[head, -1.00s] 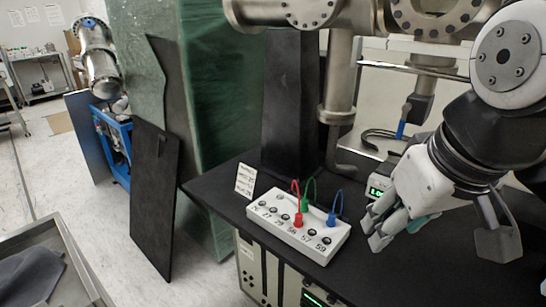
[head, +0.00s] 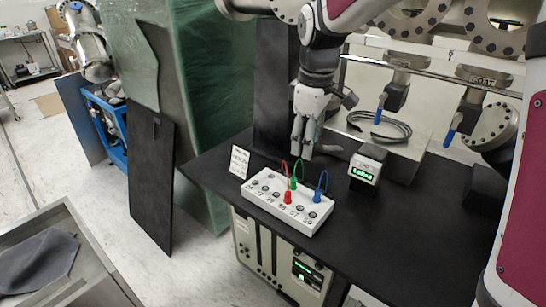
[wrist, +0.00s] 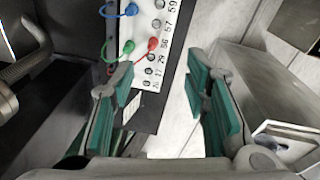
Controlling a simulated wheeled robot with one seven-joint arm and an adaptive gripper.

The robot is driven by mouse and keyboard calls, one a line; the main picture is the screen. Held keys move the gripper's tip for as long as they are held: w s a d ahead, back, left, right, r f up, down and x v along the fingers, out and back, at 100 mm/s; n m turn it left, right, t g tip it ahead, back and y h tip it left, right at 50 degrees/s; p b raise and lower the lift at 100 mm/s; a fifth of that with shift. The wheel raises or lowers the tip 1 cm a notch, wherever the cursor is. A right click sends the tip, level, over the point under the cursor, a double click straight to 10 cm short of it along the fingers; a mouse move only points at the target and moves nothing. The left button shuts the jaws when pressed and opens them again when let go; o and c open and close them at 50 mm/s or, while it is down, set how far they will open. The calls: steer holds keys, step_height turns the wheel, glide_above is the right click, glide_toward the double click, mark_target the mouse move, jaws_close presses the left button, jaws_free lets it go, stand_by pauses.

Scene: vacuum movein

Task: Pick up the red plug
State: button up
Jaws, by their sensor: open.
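The red plug (head: 288,197) stands in a socket of the white numbered box (head: 262,202), with a red lead rising from it. A green plug (head: 293,183) and a blue plug (head: 317,195) stand beside it in the same box. My gripper (head: 302,152) is above and behind the box, pointing down, open and empty. In the wrist view the red plug (wrist: 153,44) lies ahead of my gripper (wrist: 160,90), between the lines of its two teal-padded fingers. The green plug (wrist: 128,47) and blue plug (wrist: 131,10) also show there.
The box stands near the front edge of a black table (head: 370,235). A small white display (head: 366,167) with green text is to the right. A small printed card (head: 239,162) stands to the left. Cables and metal pipes are behind.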

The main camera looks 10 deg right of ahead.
mark_target(288, 192)
steer(key=w+a+f+n+g, duration=0.1)
steer(key=w+a+f+n, duration=0.2)
steer(key=w+f, duration=0.5)
steer(key=f, duration=0.5)
steer(key=s+f+p, duration=0.1)
steer(key=f, duration=0.3)
steer(key=f+p, duration=0.1)
steer(key=f, duration=0.4)
steer(key=shift+s+d+f, duration=0.2)
steer(key=shift+d+f, duration=0.05)
steer(key=shift+f, duration=0.05)
jaws_close()
